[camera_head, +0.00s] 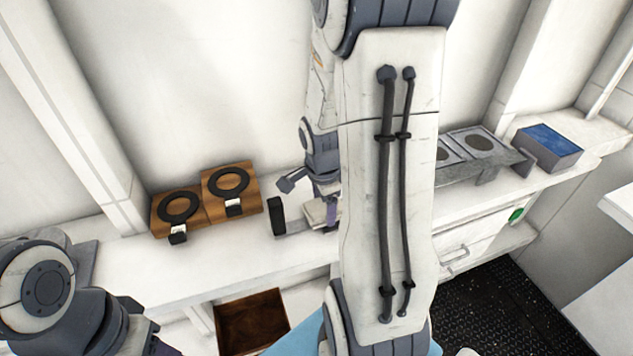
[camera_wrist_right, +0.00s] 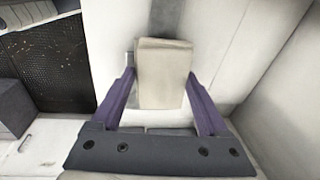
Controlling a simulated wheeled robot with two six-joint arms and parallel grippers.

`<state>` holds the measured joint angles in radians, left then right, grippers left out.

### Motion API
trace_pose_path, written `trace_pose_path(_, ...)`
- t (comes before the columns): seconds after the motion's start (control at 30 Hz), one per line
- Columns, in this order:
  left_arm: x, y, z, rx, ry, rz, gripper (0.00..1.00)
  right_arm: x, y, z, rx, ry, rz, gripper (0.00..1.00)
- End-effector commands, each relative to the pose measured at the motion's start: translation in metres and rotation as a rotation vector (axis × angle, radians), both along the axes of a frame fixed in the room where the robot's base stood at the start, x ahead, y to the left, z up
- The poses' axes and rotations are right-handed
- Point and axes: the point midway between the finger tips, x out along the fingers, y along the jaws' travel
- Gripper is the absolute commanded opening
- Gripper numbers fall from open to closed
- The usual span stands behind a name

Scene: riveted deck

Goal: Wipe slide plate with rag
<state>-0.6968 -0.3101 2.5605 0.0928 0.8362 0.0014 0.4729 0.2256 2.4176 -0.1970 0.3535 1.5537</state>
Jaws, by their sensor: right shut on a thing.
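My right gripper (camera_head: 325,205) is over the counter, partly hidden behind my own arm link. It is shut on the cream rag (camera_wrist_right: 163,75), a folded block between the two purple fingers in the right wrist view. The rag also shows in the head view (camera_head: 314,213). It is at the grey slide plate (camera_head: 294,229), which has a dark upright end piece on its left; the rest of the plate is hidden by my arm. I cannot tell whether the rag touches the plate.
Two wooden blocks with black rings (camera_head: 178,207) stand left on the counter (camera_head: 150,272). A grey stand with square plates (camera_head: 478,150) and a blue-topped box (camera_head: 550,142) are at the right. An open brown compartment (camera_head: 252,325) is below. The wall is close behind.

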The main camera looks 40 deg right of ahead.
Motion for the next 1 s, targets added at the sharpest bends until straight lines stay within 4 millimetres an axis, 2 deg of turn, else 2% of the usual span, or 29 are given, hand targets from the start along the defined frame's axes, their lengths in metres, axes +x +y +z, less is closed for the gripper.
trace_pose_path(0.03, 0.000, 0.000, 0.009, -0.001, -0.001, 0.000, 0.50, 0.001, -0.001, 0.013, -0.002, -0.006, -0.002, 0.17)
trace_pose_path(0.6, 0.000, 0.000, 0.050, 0.000, 0.000, -0.002, 0.50, -0.001, -0.005, 0.063, -0.003, -0.006, -0.008, 0.17)
trace_pose_path(1.0, 0.000, 0.000, 0.053, 0.000, 0.000, -0.003, 0.50, -0.001, -0.005, 0.067, -0.002, -0.005, -0.008, 0.17)
